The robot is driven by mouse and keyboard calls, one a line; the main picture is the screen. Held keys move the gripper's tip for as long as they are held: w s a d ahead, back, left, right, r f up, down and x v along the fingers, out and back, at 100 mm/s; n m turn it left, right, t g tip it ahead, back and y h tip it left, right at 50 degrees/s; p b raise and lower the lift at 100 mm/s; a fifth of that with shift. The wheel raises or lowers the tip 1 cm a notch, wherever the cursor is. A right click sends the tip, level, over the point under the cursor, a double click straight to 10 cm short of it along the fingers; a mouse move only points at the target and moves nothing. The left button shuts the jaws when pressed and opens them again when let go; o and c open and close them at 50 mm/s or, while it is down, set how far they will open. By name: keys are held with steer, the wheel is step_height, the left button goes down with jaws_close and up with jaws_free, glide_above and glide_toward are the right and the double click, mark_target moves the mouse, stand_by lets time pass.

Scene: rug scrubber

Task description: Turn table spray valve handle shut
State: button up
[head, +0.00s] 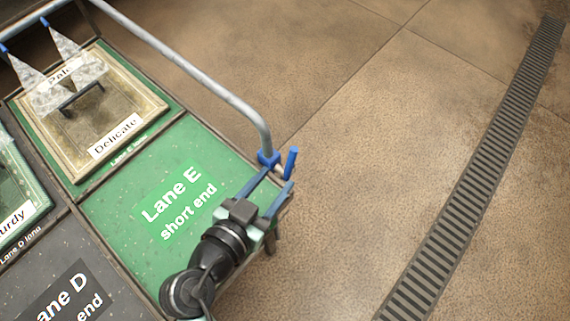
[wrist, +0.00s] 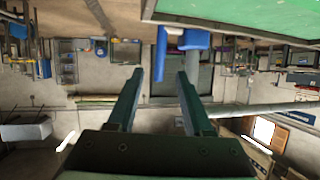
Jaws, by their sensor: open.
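The spray valve handle (head: 291,163) is a short blue lever at the lower end of the grey pipe, by the table's right corner. Its blue valve body (head: 268,158) sits on the pipe end. My gripper (head: 280,177) is open, with its two fingers pointing at the valve from below in the head view. In the wrist view the blue handle (wrist: 160,55) appears between my fingertips (wrist: 159,72), with the blue body (wrist: 195,40) right of it. I cannot tell whether either finger touches the handle.
The grey pipe (head: 190,75) runs along the far edge of the table. The green Lane E panel (head: 125,205) is bare under my arm. A framed rug marked Delicate (head: 60,135) lies at the upper left. Open floor (head: 400,130) and a drain grate (head: 480,160) lie right.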

steer(key=v, duration=0.5)
steer(key=shift+c, duration=0.3)
